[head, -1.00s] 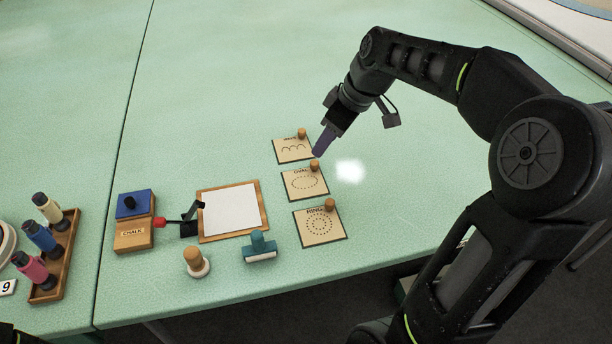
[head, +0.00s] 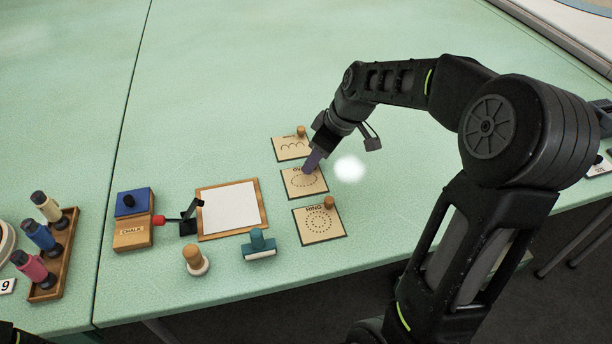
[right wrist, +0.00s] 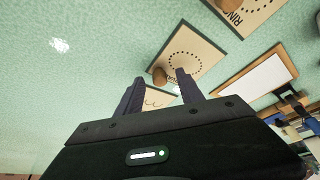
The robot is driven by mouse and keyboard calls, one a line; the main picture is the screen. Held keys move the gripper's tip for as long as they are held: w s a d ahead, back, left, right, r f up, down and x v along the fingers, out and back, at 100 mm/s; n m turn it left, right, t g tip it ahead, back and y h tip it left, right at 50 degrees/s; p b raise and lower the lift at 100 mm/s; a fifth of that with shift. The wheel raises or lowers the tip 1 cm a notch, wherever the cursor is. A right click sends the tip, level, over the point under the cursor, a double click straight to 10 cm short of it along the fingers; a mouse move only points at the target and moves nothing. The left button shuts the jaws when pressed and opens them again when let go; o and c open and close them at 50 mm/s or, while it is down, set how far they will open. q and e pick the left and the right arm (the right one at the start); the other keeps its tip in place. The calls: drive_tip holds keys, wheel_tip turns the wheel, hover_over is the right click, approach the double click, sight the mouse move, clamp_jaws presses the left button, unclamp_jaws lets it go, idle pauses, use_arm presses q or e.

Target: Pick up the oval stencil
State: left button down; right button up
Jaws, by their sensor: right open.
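The oval stencil (head: 303,186) is a tan square card with a dotted oval, the middle one of a column of stencils on the green table. Its round wooden knob is hidden behind my right gripper (head: 311,163) in the head view. In the right wrist view, the oval stencil (right wrist: 196,52) lies just beyond the fingertips. Its knob (right wrist: 160,75) shows between the two spread fingers of my right gripper (right wrist: 161,77). The right gripper is open and empty, pointing down at the stencil's far edge. I cannot tell whether the fingers touch the knob. My left gripper is not seen.
The ring stencil (head: 334,231) lies nearer and another stencil (head: 286,150) farther, both close to the oval one. A framed white sheet (head: 231,207) lies to the left, with a chalk box (head: 133,236), a teal-handled tool (head: 259,246) and a wooden-knobbed stamp (head: 196,261).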

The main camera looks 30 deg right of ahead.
drive_tip(key=shift+c, duration=0.6)
clamp_jaws()
idle(0.3)
